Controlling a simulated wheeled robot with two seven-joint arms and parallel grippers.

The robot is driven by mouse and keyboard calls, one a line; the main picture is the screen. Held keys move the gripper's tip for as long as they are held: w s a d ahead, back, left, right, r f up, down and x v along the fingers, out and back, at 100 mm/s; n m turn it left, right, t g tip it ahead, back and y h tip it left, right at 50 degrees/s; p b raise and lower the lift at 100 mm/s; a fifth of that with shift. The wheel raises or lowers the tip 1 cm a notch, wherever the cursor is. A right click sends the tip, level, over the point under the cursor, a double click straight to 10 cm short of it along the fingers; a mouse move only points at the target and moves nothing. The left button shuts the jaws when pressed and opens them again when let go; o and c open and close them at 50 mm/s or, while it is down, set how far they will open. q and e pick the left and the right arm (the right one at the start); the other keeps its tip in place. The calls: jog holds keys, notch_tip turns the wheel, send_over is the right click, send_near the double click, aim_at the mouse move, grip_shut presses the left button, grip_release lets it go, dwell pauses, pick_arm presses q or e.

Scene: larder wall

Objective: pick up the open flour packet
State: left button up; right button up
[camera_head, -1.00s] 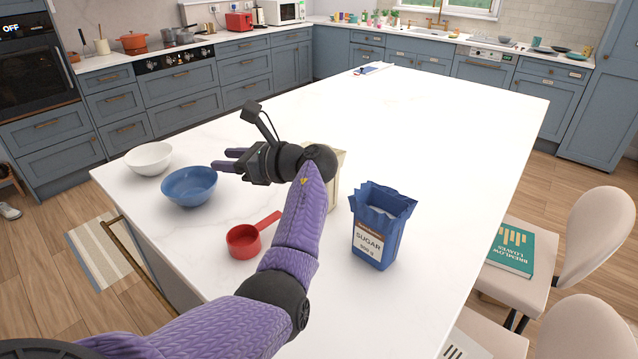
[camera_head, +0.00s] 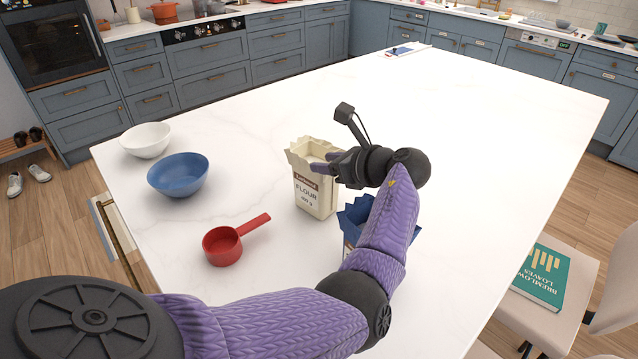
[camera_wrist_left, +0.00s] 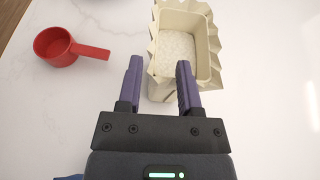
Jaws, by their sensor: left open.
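The open flour packet (camera_head: 315,190) is cream with a jagged open top and stands upright on the white island. In the left wrist view its open top (camera_wrist_left: 156,60) shows white flour inside. My left gripper (camera_head: 322,168) is open and empty, at the right side of the packet near its top in the head view. In the left wrist view the two purple fingers (camera_wrist_left: 157,82) point toward the packet's near side, with the right finger close to or over its rim. I cannot tell whether they touch. My right gripper is not in view.
The blue sugar packet (camera_head: 352,217) stands partly hidden behind my left forearm. A red measuring cup (camera_head: 222,246) lies to the left, also in the left wrist view (camera_wrist_left: 56,48). A blue bowl (camera_head: 178,176) and a white bowl (camera_head: 146,140) stand farther left.

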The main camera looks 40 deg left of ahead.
aim_at(308, 162)
pick_arm(q)
jog(key=b+x, duration=0.1)
jog(key=x, duration=0.4)
jog(key=shift+s+a, duration=0.1)
jog(key=shift+s, duration=0.1)
grip_shut()
jog(key=shift+r, duration=0.1)
dwell(1.0)
